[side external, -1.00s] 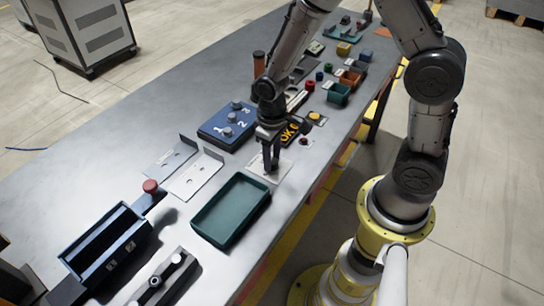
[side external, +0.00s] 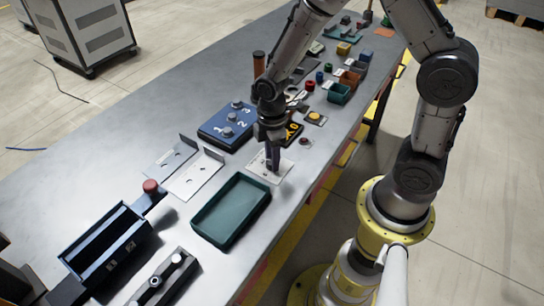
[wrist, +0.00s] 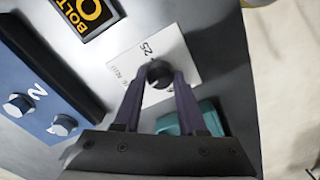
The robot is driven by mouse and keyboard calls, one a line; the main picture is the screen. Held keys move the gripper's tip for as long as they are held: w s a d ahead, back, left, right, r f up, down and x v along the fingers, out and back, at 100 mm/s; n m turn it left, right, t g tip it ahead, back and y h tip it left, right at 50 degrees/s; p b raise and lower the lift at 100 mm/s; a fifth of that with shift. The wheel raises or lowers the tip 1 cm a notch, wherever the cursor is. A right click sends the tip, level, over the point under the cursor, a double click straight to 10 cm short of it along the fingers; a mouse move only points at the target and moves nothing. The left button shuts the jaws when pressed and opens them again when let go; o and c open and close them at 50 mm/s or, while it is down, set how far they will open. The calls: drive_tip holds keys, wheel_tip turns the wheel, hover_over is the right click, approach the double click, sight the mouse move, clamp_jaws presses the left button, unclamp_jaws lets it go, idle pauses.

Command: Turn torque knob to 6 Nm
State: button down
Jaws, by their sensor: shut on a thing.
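The torque knob (wrist: 159,73) is a small dark round knob on a white plate (wrist: 178,58) with printed numbers, "25" among them. The white plate also shows on the table in the side view (side external: 286,167), under my gripper. My gripper (side external: 272,167) points straight down at this plate. In the wrist view, my gripper (wrist: 158,78) has its two fingers shut on the knob, one on each side. The fingers hide part of the plate's scale, and I cannot read which value the knob points to.
A blue panel (side external: 216,132) with several grey knobs stands to the left. A green tray (side external: 201,222) lies in front of the plate. A black sign with yellow print (side external: 297,130) is just behind my gripper.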

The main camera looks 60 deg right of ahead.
drive_tip(key=n, duration=0.4)
drive_tip(key=shift+r+n, duration=0.1)
drive_tip(key=shift+n, duration=0.2)
drive_tip(key=n, duration=0.3)
drive_tip(key=shift+n, duration=0.4)
drive_tip(key=n, duration=0.3)
drive_tip(key=shift+n, duration=2.1)
drive_tip(key=shift+c, duration=2.4)
unclamp_jaws()
